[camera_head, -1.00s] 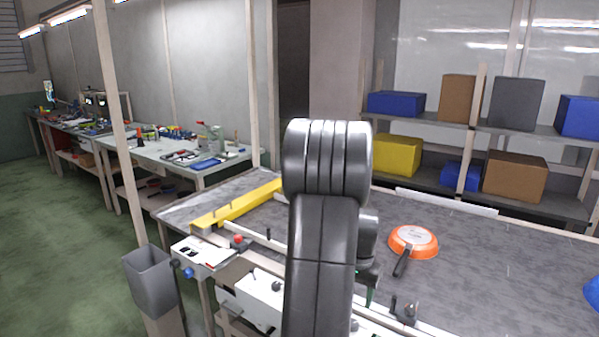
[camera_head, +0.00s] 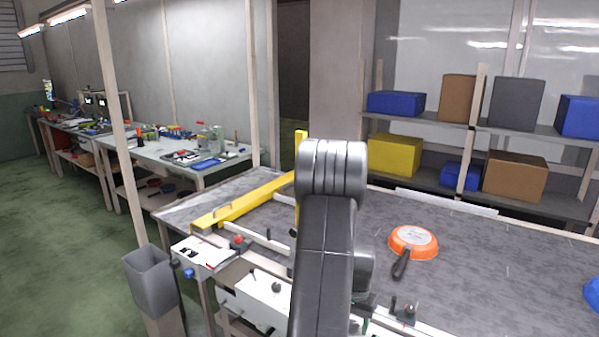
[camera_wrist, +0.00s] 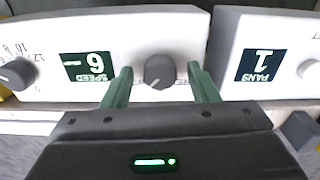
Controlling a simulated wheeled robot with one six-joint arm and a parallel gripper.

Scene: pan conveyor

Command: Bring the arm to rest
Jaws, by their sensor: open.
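My gripper (camera_wrist: 161,88) shows in the wrist view with its two green fingers apart. They stand on either side of a dark round knob (camera_wrist: 160,71) on a white control box (camera_wrist: 130,35); whether they touch it I cannot tell. Nothing is seen held. The box has a display reading 6, labelled SPEED (camera_wrist: 87,66). A second box at the right has a display reading 1, labelled PANS (camera_wrist: 261,65). In the head view my arm (camera_head: 325,240) rises in the middle and hides most of the gripper.
An orange pan (camera_head: 413,242) lies upside down on the grey conveyor table (camera_head: 480,260), right of my arm. A yellow bar (camera_head: 240,202) crosses the table's left part. A grey bin (camera_head: 150,280) stands at the front left. Shelves with boxes (camera_head: 395,155) stand behind.

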